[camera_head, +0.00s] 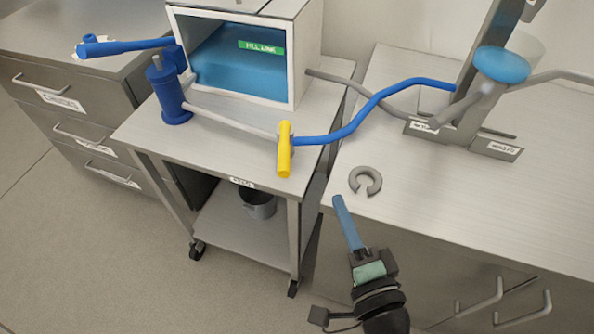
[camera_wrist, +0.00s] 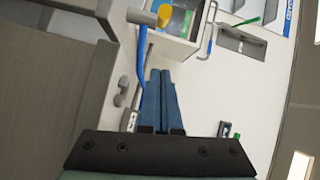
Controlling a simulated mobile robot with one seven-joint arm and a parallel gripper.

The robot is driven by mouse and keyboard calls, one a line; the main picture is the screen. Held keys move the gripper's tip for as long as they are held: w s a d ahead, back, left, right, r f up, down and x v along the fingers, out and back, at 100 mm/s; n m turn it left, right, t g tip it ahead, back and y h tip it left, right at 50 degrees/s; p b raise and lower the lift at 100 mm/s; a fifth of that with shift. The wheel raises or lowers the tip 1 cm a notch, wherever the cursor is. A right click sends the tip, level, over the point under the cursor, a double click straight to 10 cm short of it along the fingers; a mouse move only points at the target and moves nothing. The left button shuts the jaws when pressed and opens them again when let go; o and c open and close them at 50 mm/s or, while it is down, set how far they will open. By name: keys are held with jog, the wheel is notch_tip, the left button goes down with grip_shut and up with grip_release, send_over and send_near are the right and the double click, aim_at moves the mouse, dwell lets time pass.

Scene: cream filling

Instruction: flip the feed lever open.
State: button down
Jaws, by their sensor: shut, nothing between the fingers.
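The feed lever (camera_head: 284,152) is a short yellow handle on the pipe line at the front right of the cart top. It lies across the line, pointing toward the cart's front edge. A grey pipe (camera_head: 225,117) meets it from the left and a blue hose (camera_head: 370,105) leaves on its right. In the wrist view the yellow lever (camera_wrist: 165,14) shows at the top, beyond the fingertips. My gripper (camera_head: 338,200) has long blue fingers, shut and empty, in front of the counter, below and right of the lever and apart from it. It also shows in the wrist view (camera_wrist: 160,72).
A grey C-shaped ring (camera_head: 366,181) lies on the right counter (camera_head: 440,190) near my fingertips. A blue pump (camera_head: 170,95) and an open-fronted box of blue filling (camera_head: 240,65) stand on the cart (camera_head: 215,145). The blue hose spans from cart to counter. Floor at left is clear.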

aim_at(285, 149)
jog(key=shift+w, duration=0.1)
jog(key=shift+w+a+f+p, duration=0.25)
jog(key=shift+w+a, duration=0.85)
jog(key=shift+w, duration=0.45)
jog(key=shift+w+a+f+p, duration=0.15)
jog(key=shift+w+a+p, duration=0.15)
jog(key=shift+w+a, duration=1.1)
jog(key=shift+w+a+f+p, duration=0.25)
jog(key=shift+w+a, duration=0.6)
jog(key=shift+w, duration=0.9)
jog(key=shift+s+h, duration=0.1)
jog(key=shift+h, duration=0.2)
